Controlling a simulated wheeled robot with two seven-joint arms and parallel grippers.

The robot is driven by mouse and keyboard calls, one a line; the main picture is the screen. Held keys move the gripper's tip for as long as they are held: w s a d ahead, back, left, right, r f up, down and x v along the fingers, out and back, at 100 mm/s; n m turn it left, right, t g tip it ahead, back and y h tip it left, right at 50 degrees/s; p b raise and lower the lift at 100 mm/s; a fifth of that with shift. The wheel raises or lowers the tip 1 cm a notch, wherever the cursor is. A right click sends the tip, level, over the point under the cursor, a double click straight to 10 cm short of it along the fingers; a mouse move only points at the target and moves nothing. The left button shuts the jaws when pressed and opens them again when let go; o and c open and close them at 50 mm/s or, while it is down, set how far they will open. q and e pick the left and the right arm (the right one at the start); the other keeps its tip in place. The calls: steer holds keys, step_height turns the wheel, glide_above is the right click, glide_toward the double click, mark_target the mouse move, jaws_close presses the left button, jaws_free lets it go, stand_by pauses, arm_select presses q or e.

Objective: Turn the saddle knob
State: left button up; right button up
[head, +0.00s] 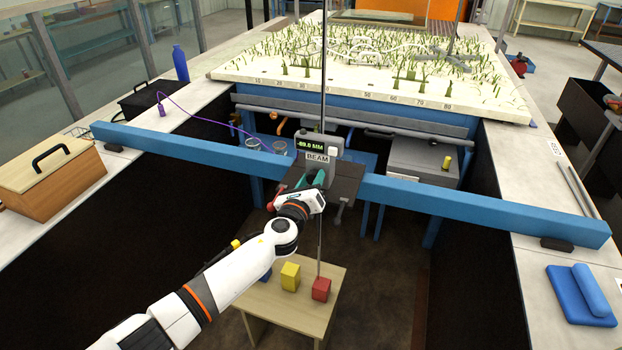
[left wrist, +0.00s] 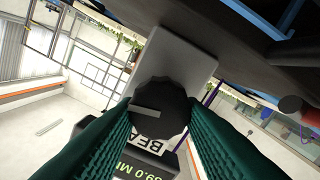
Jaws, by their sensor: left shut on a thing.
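The saddle (head: 335,178) sits on the blue beam (head: 480,203) that spans the trench. It carries a grey readout (head: 318,144) showing about -89 mm and a BEAM label (head: 317,157). In the left wrist view the saddle knob (left wrist: 158,104) is a dark, round, ridged disc with a lighter bar mark, in front of a grey plate (left wrist: 172,62). The green ridged fingers of my left gripper (left wrist: 157,118) lie on both sides of the knob and are shut on it. In the head view my left gripper (head: 317,180) is at the saddle and hides the knob. My right gripper is not in view.
A thin vertical rod (head: 323,80) passes the saddle. Below, a small wooden table (head: 285,313) bears yellow (head: 290,276), red (head: 321,289) and blue blocks. The planted white bed (head: 390,85) lies behind the beam. A wooden box (head: 50,175) stands on the left ledge.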

arm_select(q)
steer(key=shift+f+m, duration=0.15)
steer(key=shift+m, duration=0.15)
steer(key=o, duration=1)
steer(key=v, duration=1.2)
